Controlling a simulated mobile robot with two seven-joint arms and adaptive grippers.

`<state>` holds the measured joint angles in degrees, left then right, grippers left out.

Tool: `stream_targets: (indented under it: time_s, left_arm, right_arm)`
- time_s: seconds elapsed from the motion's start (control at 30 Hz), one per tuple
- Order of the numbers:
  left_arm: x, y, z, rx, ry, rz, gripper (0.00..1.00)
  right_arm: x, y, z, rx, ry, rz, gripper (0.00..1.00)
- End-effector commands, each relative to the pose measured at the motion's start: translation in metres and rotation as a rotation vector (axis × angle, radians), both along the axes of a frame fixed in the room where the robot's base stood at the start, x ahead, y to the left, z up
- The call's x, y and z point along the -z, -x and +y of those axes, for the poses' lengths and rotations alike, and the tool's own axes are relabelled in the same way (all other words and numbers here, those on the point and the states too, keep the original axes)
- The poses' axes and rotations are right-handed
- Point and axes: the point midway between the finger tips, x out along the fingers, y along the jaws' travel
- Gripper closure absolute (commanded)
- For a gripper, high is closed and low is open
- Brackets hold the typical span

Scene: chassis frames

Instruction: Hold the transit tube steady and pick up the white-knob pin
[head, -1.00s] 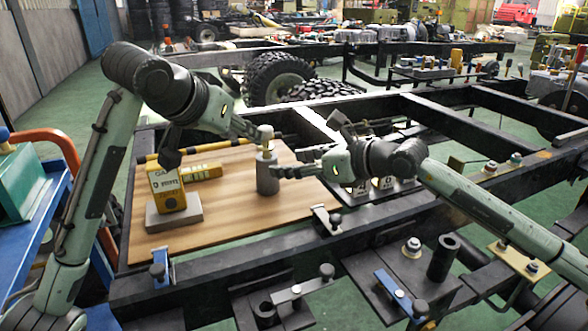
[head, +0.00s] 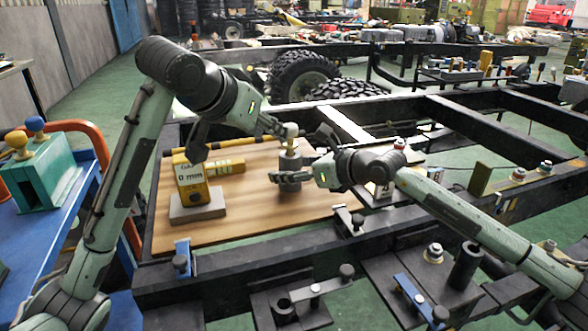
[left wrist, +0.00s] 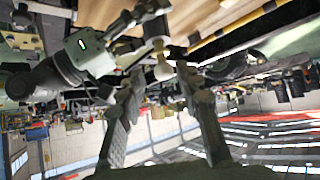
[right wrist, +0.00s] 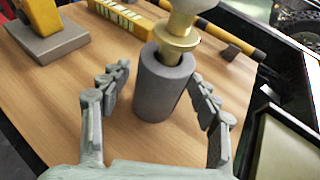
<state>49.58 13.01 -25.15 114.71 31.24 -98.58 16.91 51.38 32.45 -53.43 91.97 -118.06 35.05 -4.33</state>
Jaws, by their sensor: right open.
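The transit tube (head: 290,163), a grey cylinder, stands upright on the wooden board (head: 240,225). The white-knob pin (head: 290,131) stands in its top; the right wrist view shows its brass collar (right wrist: 177,42) above the tube (right wrist: 163,88), with the cream knob cut off at the top edge. My right gripper (head: 285,181) is open, its fingers on either side of the tube with gaps visible. My left gripper (head: 277,130) is beside the knob. In the left wrist view its fingers are apart and the knob (left wrist: 162,71) shows between and beyond their tips.
A yellow gauge block (head: 193,182) on a grey base stands left of the tube. A yellow-and-black bar (head: 232,146) lies behind. Black chassis rails (head: 240,270) with clamps edge the board. A blue cart (head: 70,215) at left carries a teal block (head: 40,178) with yellow and blue knobs.

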Motion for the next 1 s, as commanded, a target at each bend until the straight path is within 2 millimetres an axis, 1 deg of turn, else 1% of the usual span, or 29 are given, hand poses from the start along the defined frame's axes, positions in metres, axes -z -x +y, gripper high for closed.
stream_targets:
  time_s: [0.03, 0.07, 0.4, 0.5, 0.7, 0.77, 0.83, 0.87, 1.0]
  left_arm:
    - [0.000, 0.000, 0.000, 0.000, 0.000, 0.000, 0.66]
    - [0.000, 0.000, 0.000, 0.000, 0.000, 0.000, 0.66]
    - [0.000, 0.000, 0.000, 0.000, 0.000, 0.000, 0.66]
    - [0.000, 0.000, 0.000, 0.000, 0.000, 0.000, 0.66]
    - [0.000, 0.000, 0.000, 0.000, 0.000, 0.000, 0.66]
    - [0.000, 0.000, -0.001, 0.002, 0.001, 0.002, 0.58]
    - [0.000, 0.002, -0.009, 0.016, 0.007, 0.019, 0.49]
    - [0.000, 0.005, -0.015, 0.028, 0.012, 0.034, 0.48]
    - [-0.005, 0.021, -0.065, 0.106, 0.041, 0.171, 0.48]
  right_arm:
    - [0.000, 0.000, 0.000, 0.000, 0.000, 0.000, 0.38]
    - [0.000, 0.000, 0.000, 0.000, 0.000, 0.000, 0.42]
    - [0.000, 0.000, 0.000, 0.000, -0.001, -0.001, 0.84]
    - [0.000, 0.000, 0.000, 0.000, -0.001, 0.000, 0.95]
    - [0.000, 0.000, 0.000, 0.000, -0.001, -0.001, 0.95]
    - [0.000, 0.000, 0.000, 0.000, -0.001, 0.000, 0.95]
    - [0.000, 0.000, 0.000, 0.000, -0.001, 0.000, 0.95]
    - [-0.001, 0.000, 0.000, 0.000, -0.001, 0.000, 0.95]
    - [-0.001, 0.000, 0.000, 0.000, -0.001, 0.000, 0.95]
